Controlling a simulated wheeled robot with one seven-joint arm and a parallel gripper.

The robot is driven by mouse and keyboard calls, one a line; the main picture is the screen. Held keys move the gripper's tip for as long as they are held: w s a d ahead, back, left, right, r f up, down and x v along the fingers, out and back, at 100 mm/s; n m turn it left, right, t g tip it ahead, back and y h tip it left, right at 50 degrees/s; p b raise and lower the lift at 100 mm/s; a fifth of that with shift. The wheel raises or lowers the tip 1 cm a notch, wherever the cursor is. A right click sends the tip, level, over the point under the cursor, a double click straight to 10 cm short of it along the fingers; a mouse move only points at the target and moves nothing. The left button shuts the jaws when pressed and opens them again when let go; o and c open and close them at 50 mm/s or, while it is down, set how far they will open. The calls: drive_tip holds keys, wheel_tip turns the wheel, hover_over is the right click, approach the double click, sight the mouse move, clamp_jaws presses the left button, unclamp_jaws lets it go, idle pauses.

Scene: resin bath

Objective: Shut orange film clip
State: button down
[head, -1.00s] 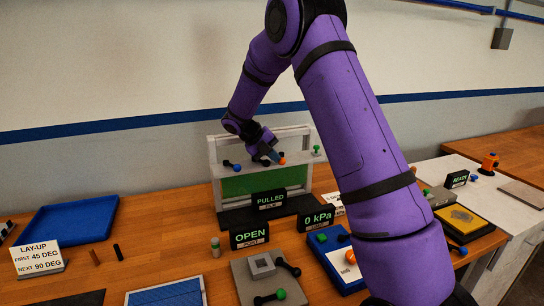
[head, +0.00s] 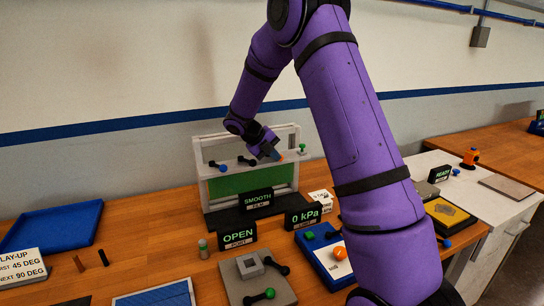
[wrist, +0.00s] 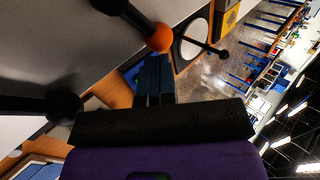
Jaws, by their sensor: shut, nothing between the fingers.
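The film frame (head: 199,172) stands at the back of the table, with a green panel below a pale ledge that carries several black lever clips. My gripper (head: 272,154) is at the right part of this ledge, its blue fingers shut and empty. The orange film clip shows in the wrist view as a black lever with an orange knob (wrist: 158,37). The shut fingers (wrist: 154,75) are right beside the knob; I cannot tell whether they touch it. In the head view the knob is largely hidden by my gripper. The sign (head: 257,200) reads "SMOOTH FILM".
A blue-knobbed clip (head: 212,164) is left on the ledge, and a green knob (head: 302,148) is at its right end. Signs reading "OPEN" (head: 238,236) and "0 kPa" (head: 303,217) stand in front. A blue tray (head: 50,226) lies left.

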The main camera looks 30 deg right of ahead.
drive_tip(key=shift+s+d, duration=0.2)
drive_tip(key=shift+d, duration=0.35)
drive_tip(key=s+a+r, duration=0.3)
drive_tip(key=a+r, duration=0.3)
drive_tip(key=r, duration=0.1)
drive_tip(key=shift+a+r, duration=0.3)
idle(0.6)
